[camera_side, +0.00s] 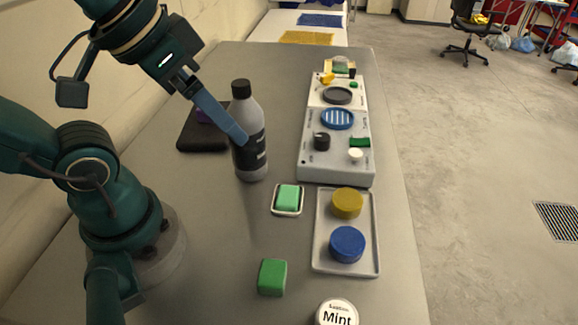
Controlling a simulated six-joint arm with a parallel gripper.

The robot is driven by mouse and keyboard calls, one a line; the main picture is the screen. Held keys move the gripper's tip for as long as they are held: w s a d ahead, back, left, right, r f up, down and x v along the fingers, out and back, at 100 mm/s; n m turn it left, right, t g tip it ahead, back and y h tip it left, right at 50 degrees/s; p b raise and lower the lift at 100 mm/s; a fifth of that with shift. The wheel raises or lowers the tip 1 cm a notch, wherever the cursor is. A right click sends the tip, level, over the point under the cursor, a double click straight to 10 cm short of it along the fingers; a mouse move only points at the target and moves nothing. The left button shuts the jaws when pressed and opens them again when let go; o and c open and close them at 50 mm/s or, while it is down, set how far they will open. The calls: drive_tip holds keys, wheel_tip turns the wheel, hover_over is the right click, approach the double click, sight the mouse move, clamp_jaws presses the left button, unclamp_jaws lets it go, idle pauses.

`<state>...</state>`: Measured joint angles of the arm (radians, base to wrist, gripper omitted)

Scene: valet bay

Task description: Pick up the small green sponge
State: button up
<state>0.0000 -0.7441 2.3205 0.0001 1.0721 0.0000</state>
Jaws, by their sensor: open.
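A small green block (272,277), sponge-like in shape, lies on the grey bench near the front. A lighter green block (288,197) sits in a small white dish behind it; I cannot tell for sure which one is the sponge. My gripper (238,136) is open, above and behind both blocks. Its blue fingers point down to the right and overlap the left side of a grey bottle (249,108) with a black cap in the picture. I cannot tell whether they touch the bottle. No object shows held between the fingers.
A grey tray (321,264) holds a yellow and a blue round pad. Behind it stands a grey panel (312,168) with discs and knobs. A tin marked Mint (337,312) is at the front edge of view. A dark pad (188,140) lies left of the bottle. The bench around the front green block is clear.

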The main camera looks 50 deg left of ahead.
drive_tip(key=w+a+r+m+t+y, duration=0.1)
drive_tip(key=w+r+m+t, duration=0.4)
drive_tip(key=w+r+m, duration=0.3)
drive_tip(key=w+a+r+m+t+y, duration=0.1)
drive_tip(key=w+a+r+m+t, duration=0.1)
drive_tip(key=w+r+m+t, duration=0.6)
drive_tip(key=w+d+m+g+h, duration=0.2)
drive_tip(key=w+d+m+h, duration=0.1)
drive_tip(key=d+m+h, duration=0.65)
drive_tip(key=w+d+m+g+h, duration=0.25)
drive_tip(key=d+m+h, duration=0.3)
drive_tip(key=m, duration=0.65)
drive_tip(key=m+g+y, duration=0.4)
drive_tip(key=m+g, duration=2)
drive_tip(key=m, duration=0.2)
hover_over(273, 268)
drive_tip(key=w+a, duration=0.2)
wheel_tip(273, 268, down, 15)
drive_tip(key=shift+n+h, duration=0.25)
drive_tip(key=shift+h, duration=0.05)
wheel_tip(273, 268, down, 18)
drive_tip(key=shift+s+f, duration=0.1)
drive_tip(key=shift+f, duration=0.15)
drive_tip(key=shift+t, duration=0.25)
drive_tip(key=shift+x, duration=2.45)
